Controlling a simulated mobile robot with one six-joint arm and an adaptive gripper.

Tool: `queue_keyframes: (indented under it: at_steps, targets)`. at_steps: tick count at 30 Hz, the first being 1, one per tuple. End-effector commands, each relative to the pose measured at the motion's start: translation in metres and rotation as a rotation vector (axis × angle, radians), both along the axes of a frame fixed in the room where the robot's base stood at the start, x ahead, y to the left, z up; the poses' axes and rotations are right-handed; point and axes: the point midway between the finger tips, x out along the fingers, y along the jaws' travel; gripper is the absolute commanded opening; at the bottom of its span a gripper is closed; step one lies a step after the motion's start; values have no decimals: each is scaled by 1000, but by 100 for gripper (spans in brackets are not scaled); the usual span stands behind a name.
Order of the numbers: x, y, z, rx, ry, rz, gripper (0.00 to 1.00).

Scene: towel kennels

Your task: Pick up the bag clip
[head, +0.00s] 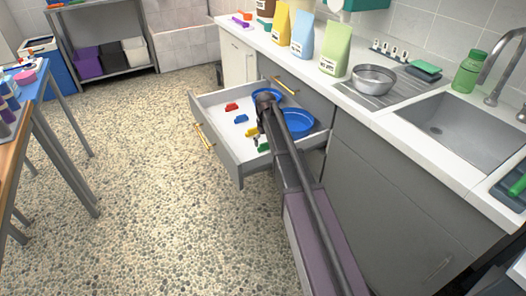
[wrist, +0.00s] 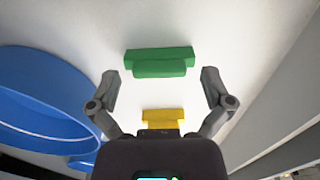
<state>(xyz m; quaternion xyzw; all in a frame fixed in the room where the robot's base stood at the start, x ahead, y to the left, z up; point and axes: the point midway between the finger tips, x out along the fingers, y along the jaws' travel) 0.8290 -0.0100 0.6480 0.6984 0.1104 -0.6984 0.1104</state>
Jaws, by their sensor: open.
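Bag clips lie in an open drawer (head: 237,168) in the head view: a red clip (head: 231,106), a blue clip (head: 241,118), a yellow clip (head: 252,132) and a green clip (head: 263,147). In the wrist view my gripper (wrist: 159,74) is open and empty. The green clip (wrist: 160,57) lies flat on the white drawer floor, just ahead of and between the spread fingertips. The yellow clip (wrist: 162,117) lies between the fingers, closer to the palm and partly hidden by it. My arm hides part of the drawer in the head view.
A blue bowl (wrist: 40,95) is close left of the fingers. In the head view a blue bowl (head: 298,123) stands at the drawer's right. The grey drawer wall (wrist: 275,110) runs along the right in the wrist view. The counter (head: 395,118) stands beside the drawer.

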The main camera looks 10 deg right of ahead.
Motion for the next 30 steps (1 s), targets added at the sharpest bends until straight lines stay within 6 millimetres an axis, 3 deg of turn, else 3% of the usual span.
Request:
queue_keyframes:
  at_steps: [22,23,27,30]
  targets:
    - [0,1,-6,0,0,1,100]
    - [0,1,-6,0,0,1,94]
    - [0,1,-6,0,0,1,55]
    - [0,1,-6,0,0,1,47]
